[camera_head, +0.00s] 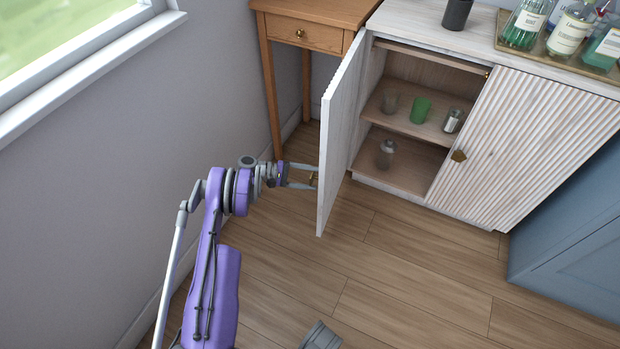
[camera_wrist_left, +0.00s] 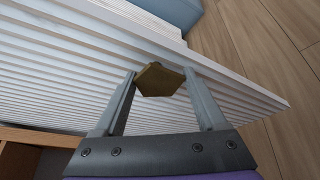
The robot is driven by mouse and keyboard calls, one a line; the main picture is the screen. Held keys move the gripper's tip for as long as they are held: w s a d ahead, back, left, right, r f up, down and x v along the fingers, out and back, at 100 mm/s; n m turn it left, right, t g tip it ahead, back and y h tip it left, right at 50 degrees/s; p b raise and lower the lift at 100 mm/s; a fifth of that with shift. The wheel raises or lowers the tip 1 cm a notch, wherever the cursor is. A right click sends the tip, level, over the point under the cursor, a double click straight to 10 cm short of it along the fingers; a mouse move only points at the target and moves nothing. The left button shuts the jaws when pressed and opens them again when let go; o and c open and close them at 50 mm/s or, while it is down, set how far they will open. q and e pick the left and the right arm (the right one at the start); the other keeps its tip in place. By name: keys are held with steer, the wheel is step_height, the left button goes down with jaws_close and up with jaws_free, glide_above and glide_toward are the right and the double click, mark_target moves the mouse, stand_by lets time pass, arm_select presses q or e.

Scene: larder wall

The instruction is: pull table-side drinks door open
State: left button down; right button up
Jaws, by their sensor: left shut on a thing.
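The table-side drinks door (camera_head: 341,137) of the whitewashed cabinet stands wide open, swung out on its left side. Its ribbed face is turned toward the wall and also shows in the left wrist view (camera_wrist_left: 70,65). My left gripper (camera_head: 313,179) is at the door's outer face, shut on the brass knob. In the left wrist view the hexagonal knob (camera_wrist_left: 158,80) sits between the two fingertips. The other ribbed door (camera_head: 535,140) is closed, with its own brass knob (camera_head: 459,156). My right gripper is not in view.
A wooden side table (camera_head: 325,37) stands left of the cabinet. Glasses, including a green cup (camera_head: 420,110), stand on the inner shelves (camera_head: 395,122). A tray (camera_head: 540,47) of bottles and a dark cup (camera_head: 456,14) are on top.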

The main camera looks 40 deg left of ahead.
arm_select(q)
steer(key=shift+w+r, duration=0.2)
steer(key=shift+c, duration=0.2)
jaws_free()
steer(key=p+v, duration=0.1)
steer(key=v, duration=0.9)
steer(key=shift+s+a, duration=0.25)
steer(key=shift+s, duration=0.1)
